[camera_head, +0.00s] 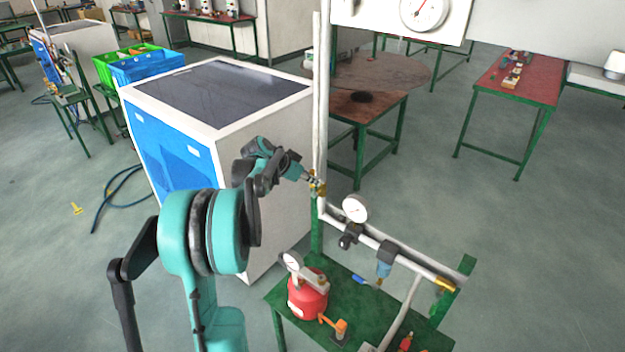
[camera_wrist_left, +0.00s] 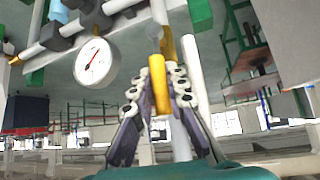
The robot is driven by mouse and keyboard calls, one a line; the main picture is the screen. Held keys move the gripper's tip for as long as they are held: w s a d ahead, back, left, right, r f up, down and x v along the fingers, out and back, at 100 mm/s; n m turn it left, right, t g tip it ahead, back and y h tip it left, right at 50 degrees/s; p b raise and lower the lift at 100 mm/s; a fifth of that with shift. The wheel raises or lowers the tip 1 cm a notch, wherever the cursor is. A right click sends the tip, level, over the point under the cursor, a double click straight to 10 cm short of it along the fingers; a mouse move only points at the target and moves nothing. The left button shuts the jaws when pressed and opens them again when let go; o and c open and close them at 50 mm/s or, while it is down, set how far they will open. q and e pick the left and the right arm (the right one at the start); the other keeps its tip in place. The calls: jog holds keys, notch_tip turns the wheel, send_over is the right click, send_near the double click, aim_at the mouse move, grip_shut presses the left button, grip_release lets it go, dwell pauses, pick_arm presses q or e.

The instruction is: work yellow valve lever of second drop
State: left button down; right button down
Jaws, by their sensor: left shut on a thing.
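The yellow valve lever (camera_wrist_left: 158,84) stands between the fingers of my left gripper (camera_wrist_left: 160,108) in the left wrist view, and the fingers are shut on it. In the head view my left gripper (camera_head: 309,180) reaches from the left to the brass-yellow valve (camera_head: 318,187) on the white vertical pipe (camera_head: 321,110). The fingers hide part of the valve there. My right gripper is not in view.
A round gauge (camera_head: 355,208) sits on the pipe right of the valve. Below, a green table (camera_head: 375,308) holds a red canister (camera_head: 307,296) and an orange-handled part (camera_head: 338,327). A large white-and-blue cabinet (camera_head: 245,125) stands behind my left arm.

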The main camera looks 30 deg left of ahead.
pick_arm(q)
jog(key=shift+f, duration=0.1)
jog(key=c, duration=1.5)
grip_release()
jog(key=shift+a, duration=0.1)
jog(key=v, duration=1.2)
